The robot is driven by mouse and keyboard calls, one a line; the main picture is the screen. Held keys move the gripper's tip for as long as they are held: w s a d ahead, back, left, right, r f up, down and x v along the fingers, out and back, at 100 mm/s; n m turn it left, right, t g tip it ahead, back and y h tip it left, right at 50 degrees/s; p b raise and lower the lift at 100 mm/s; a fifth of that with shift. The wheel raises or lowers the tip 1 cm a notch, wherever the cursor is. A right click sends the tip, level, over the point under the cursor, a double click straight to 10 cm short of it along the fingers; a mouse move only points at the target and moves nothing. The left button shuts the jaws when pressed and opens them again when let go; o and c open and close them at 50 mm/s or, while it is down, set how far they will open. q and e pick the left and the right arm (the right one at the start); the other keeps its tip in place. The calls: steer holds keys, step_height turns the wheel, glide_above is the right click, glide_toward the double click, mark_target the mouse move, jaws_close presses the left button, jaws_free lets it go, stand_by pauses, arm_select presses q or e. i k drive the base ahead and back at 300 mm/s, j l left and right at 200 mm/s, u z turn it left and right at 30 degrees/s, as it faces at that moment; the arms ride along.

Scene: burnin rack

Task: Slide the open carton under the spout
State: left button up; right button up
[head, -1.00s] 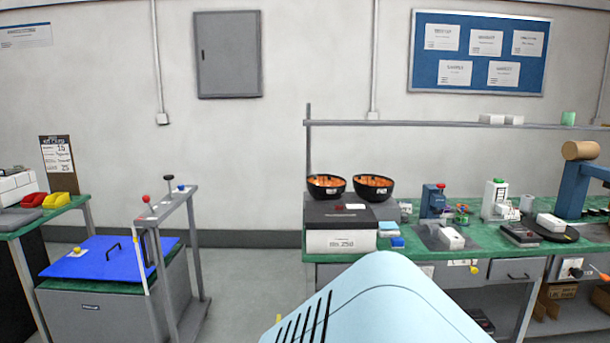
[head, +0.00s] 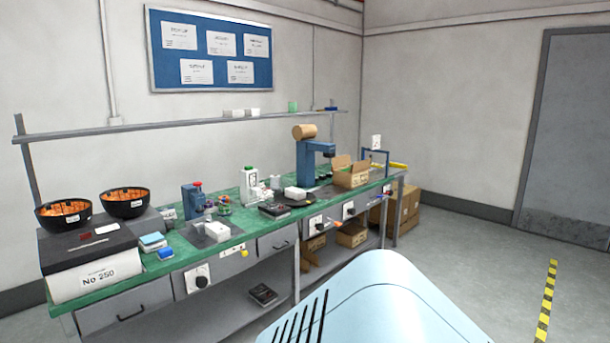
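An open cardboard carton (head: 352,179) with its flaps up stands on the green bench top, towards the right end. A blue machine (head: 306,165) with an overhanging arm and a brown roll on top stands just left of the carton. The dark part under its arm may be the spout; it is too small to tell. The carton is beside the machine, to its right. Neither of my grippers is in view; only a pale blue part of my own body shows at the bottom.
The green bench (head: 140,287) runs along the wall, with black bowls (head: 126,203), a dark scale-like box (head: 85,250) and small devices on it. Cartons (head: 405,215) stand on the floor by its right end. Open floor lies to the right, with a yellow-black strip (head: 546,300).

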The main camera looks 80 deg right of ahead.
mark_target(342, 177)
steer(key=z, duration=2.95)
steer(key=i+l+z, duration=0.25)
steer(key=i, duration=0.4)
steer(key=i+z, duration=0.3)
steer(key=i, duration=1.75)
steer(key=i+l, duration=0.1)
steer(key=i, duration=0.6)
steer(key=i+u, duration=0.1)
steer(key=i, duration=0.6)
steer(key=i+l+u, duration=0.15)
steer(key=i+u, duration=0.3)
steer(key=i+l+u, duration=0.45)
steer(key=j, duration=0.1)
